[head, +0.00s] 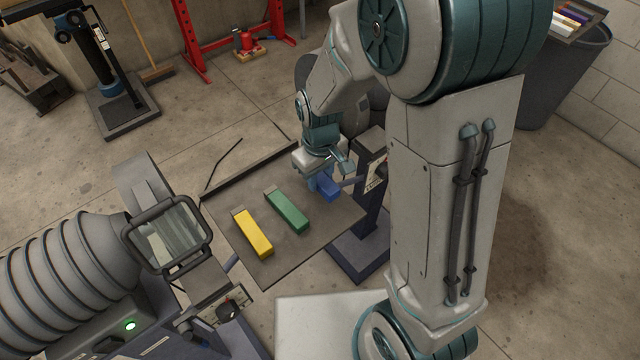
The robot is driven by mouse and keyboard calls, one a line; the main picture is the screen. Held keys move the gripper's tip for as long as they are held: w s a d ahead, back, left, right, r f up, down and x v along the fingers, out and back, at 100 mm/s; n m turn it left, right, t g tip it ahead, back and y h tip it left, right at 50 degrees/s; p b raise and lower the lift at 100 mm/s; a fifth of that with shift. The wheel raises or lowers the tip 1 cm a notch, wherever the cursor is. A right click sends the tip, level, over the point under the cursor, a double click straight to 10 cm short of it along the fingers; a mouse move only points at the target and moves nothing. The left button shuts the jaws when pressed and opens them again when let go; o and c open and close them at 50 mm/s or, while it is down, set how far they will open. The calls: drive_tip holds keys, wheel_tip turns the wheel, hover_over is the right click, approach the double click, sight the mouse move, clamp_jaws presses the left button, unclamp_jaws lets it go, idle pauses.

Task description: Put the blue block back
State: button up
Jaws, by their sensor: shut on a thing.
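The blue block (327,188) is at the right part of a dark tray-like table (272,262), to the right of the green block. My gripper (322,178) is over it and shut on it, with its fingers partly hiding the block. I cannot tell whether the block touches the table surface or is held just above it. A green block (288,212) lies on the table left of the blue one. A yellow block (252,234) lies further left and nearer. Both lie lengthwise, roughly parallel.
A grey machine with a ribbed hose (62,262) and a framed glass plate (168,235) stands at the left of the table. A dark post (371,205) with a label stands at its right edge. My upper arm fills the right of the view.

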sight(320, 186)
drive_tip(key=shift+f, duration=1.85)
drive_tip(key=shift+f, duration=0.2)
drive_tip(key=o, duration=1)
